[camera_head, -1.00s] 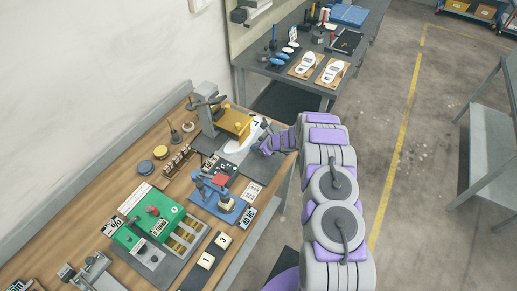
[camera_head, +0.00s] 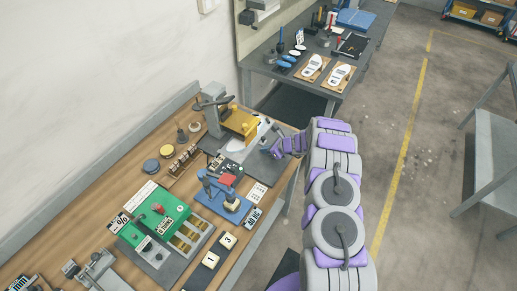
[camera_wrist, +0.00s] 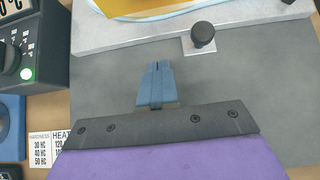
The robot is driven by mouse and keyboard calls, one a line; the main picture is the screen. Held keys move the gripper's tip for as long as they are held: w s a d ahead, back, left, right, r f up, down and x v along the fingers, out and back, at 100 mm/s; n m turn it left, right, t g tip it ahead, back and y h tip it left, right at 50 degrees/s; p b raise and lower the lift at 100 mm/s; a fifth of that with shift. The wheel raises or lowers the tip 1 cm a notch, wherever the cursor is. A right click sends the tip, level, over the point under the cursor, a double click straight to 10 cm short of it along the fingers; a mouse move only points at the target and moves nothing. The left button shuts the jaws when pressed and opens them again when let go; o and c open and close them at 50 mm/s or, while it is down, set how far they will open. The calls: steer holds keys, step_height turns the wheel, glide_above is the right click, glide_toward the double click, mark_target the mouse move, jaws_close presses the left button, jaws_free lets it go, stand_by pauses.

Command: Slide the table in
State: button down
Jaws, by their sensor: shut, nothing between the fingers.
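The sliding table is a light metal plate (camera_wrist: 150,32) at the top of the wrist view, with a black knob (camera_wrist: 202,35) on a small tab at its near edge. A yellow part and a pale curved edge lie above the plate. My gripper (camera_wrist: 157,66) has its blue fingers shut together and empty, over the grey base mat (camera_wrist: 255,85). The fingertips are just short of the plate, left of the knob, apart from it in the picture. In the head view my gripper (camera_head: 268,150) is beside the yellow-framed press (camera_head: 240,121); contact is too small to tell.
A dark controller box (camera_wrist: 35,55) stands left of my gripper in the wrist view. A blue clamp fixture (camera_head: 226,195) and a green fixture (camera_head: 160,218) stand nearer on the wooden bench (camera_head: 95,215). Open floor (camera_head: 420,190) lies right of my arm.

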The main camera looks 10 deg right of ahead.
steer(key=v, duration=0.9)
steer(key=shift+d+f, duration=0.1)
steer(key=shift+d, duration=0.35)
steer(key=shift+s+r, duration=0.15)
steer(key=shift+r, duration=0.2)
steer(key=shift+a+r, duration=0.1)
